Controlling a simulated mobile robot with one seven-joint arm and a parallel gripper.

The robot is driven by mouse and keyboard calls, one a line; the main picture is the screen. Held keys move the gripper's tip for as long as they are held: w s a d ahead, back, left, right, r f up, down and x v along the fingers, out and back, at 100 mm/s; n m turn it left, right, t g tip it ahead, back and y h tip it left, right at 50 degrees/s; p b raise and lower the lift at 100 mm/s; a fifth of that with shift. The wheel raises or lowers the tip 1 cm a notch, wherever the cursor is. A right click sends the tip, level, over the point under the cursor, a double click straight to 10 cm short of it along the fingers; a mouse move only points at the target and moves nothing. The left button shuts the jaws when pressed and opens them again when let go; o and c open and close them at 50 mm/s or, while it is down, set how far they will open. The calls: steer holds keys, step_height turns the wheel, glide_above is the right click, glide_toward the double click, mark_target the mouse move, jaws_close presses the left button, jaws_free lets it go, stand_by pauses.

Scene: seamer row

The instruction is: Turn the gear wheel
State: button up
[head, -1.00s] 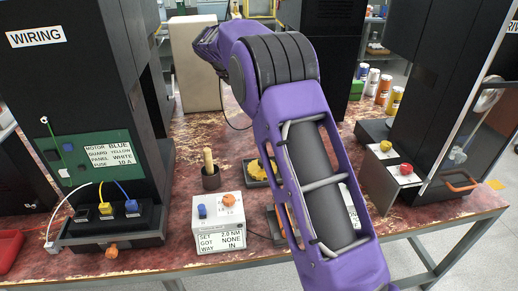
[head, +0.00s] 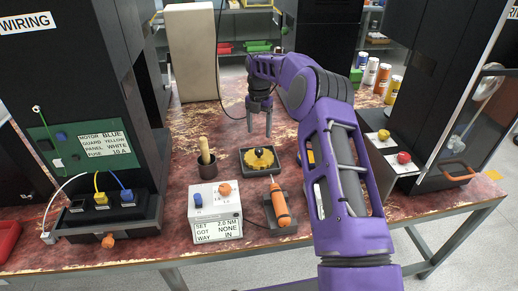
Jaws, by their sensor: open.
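The gear wheel (head: 258,157) is yellow and toothed, with a dark knob or hub on top. It sits on a dark square base (head: 246,169) in the middle of the table. My gripper (head: 259,130) points down above and just behind the wheel, with its two fingers apart and nothing seen between them. The fingertips look close to the wheel's far side; I cannot tell their exact height. My purple arm reaches in from the right and hides part of the table there.
Black cabinets flank both sides; cans (head: 382,80) stand at the back right.

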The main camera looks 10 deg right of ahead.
mark_target(259, 150)
step_height(259, 150, down, 8)
steer(key=shift+f, duration=0.15)
stand_by(0.3)
jaws_close()
